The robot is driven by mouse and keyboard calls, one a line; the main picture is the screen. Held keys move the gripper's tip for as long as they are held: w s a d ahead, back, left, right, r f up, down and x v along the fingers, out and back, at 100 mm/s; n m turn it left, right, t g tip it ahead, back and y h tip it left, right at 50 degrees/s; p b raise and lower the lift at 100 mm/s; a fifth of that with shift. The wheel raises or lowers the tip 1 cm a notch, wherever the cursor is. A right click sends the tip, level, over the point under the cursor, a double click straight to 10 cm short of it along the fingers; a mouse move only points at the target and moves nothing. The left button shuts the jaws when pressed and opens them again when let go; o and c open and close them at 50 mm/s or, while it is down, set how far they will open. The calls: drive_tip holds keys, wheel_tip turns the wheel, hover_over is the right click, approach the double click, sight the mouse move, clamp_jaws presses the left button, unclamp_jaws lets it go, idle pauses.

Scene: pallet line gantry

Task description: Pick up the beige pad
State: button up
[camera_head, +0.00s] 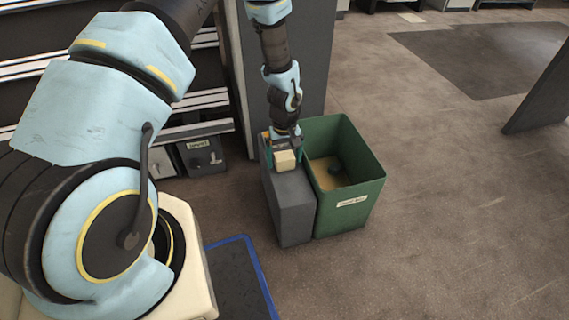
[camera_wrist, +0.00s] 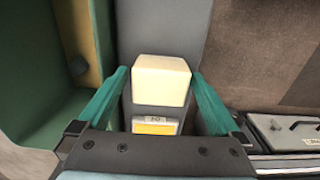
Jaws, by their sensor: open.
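The beige pad (camera_wrist: 160,80) is a small pale block with bevelled edges. It rests on top of a narrow grey stand (camera_head: 293,198), and in the head view the pad (camera_head: 285,160) shows near the middle of the stand's top. My gripper (camera_wrist: 160,78) is open, with one teal finger on each side of the pad. A gap shows between each finger and the pad in the wrist view.
A green bin (camera_head: 372,200) with a white label stands against the stand's right side; a small dark object (camera_head: 335,169) lies inside. A grey panel (camera_head: 300,70) rises behind. A blue-edged mat (camera_head: 262,275) lies in front. Open floor (camera_head: 450,200) extends to the right.

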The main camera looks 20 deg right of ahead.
sight(284, 156)
drive_tip(key=shift+f, duration=0.15)
drive_tip(key=shift+c, duration=0.2)
drive_tip(key=c, duration=1.3)
drive_tip(key=shift+o, duration=0.2)
wheel_tip(284, 156, up, 10)
drive_tip(key=p, duration=0.2)
drive_tip(key=shift+p, duration=0.4)
